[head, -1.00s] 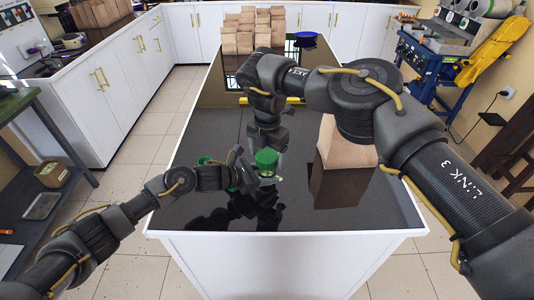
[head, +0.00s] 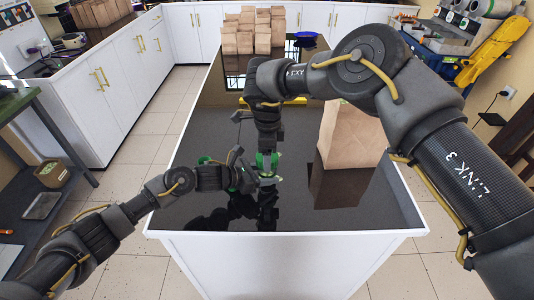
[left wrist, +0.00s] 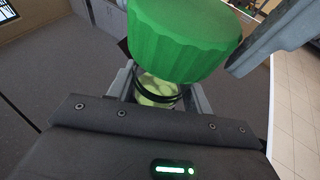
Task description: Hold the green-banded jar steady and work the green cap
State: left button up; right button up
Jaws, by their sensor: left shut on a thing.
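The jar stands on the dark counter in the head view (head: 268,180), its clear body mostly hidden. In the left wrist view the jar (left wrist: 158,88) shows pale green contents and a dark band. My left gripper (head: 252,178) is shut on the jar's body, a finger on each side. The large ribbed green cap (left wrist: 188,35) sits on top of the jar. My right gripper (head: 267,160) is down at the cap from above, with green showing on both sides of it. One of its fingers is close beside the cap in the left wrist view; its grip is unclear.
A brown paper bag (head: 350,135) stands right of the jar, beneath my right arm. A small green thing (head: 204,160) shows behind my left wrist. Several paper bags (head: 250,35) and a blue bowl (head: 305,38) are at the counter's far end.

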jog(key=m, duration=0.4)
jog(key=shift+f, duration=0.1)
jog(key=m, duration=0.4)
jog(key=o, duration=0.7)
jog(key=m, duration=0.2)
jog(key=shift+m, duration=0.3)
jog(key=o, duration=0.5)
notch_tip(320, 180, up, 12)
